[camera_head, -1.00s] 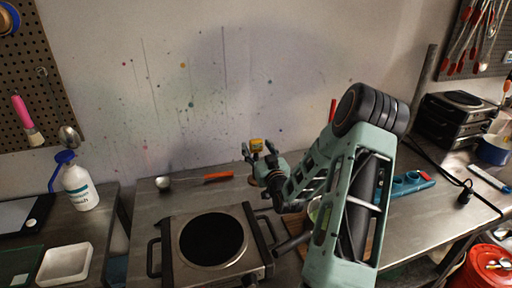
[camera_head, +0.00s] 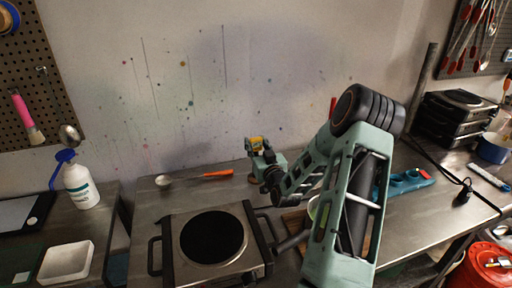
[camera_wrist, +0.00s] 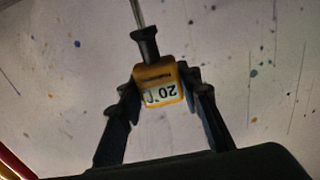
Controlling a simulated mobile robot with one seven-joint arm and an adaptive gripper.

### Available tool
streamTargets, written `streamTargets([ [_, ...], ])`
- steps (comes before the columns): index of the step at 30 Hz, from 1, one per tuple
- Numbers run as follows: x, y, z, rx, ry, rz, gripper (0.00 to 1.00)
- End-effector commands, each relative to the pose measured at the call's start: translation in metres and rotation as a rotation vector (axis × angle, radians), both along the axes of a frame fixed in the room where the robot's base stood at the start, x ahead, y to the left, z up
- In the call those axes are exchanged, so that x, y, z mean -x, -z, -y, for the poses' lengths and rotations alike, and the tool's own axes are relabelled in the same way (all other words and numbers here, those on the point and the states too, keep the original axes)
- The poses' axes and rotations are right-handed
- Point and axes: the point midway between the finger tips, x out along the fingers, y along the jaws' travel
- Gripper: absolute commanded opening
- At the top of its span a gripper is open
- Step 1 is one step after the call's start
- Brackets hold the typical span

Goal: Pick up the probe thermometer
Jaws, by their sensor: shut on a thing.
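The probe thermometer (camera_wrist: 160,85) has a yellow body, a display reading 20, a black collar and a thin metal probe that runs out of the top of the wrist view. My gripper (camera_wrist: 160,95) is shut on its yellow body, one finger on each side. In the head view the yellow body (camera_head: 254,143) shows at the tip of my gripper (camera_head: 256,150), in front of the wall and above the back of the steel table. The probe cannot be made out in the head view.
A hot plate (camera_head: 213,240) stands on the steel table (camera_head: 180,195), left of my arm. A ladle (camera_head: 165,181) with an orange handle lies behind it. A white bottle (camera_head: 80,185) and white tray (camera_head: 66,262) are at left.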

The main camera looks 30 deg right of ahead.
Motion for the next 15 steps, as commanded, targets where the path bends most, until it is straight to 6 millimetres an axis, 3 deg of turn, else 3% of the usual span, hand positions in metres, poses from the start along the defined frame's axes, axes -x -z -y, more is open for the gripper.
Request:
streamTargets([
  [8,0.0,-0.007,0.0,0.001,0.0,0.001,0.08],
  [15,0.0,-0.032,0.0,0.005,-0.001,0.002,0.08],
])
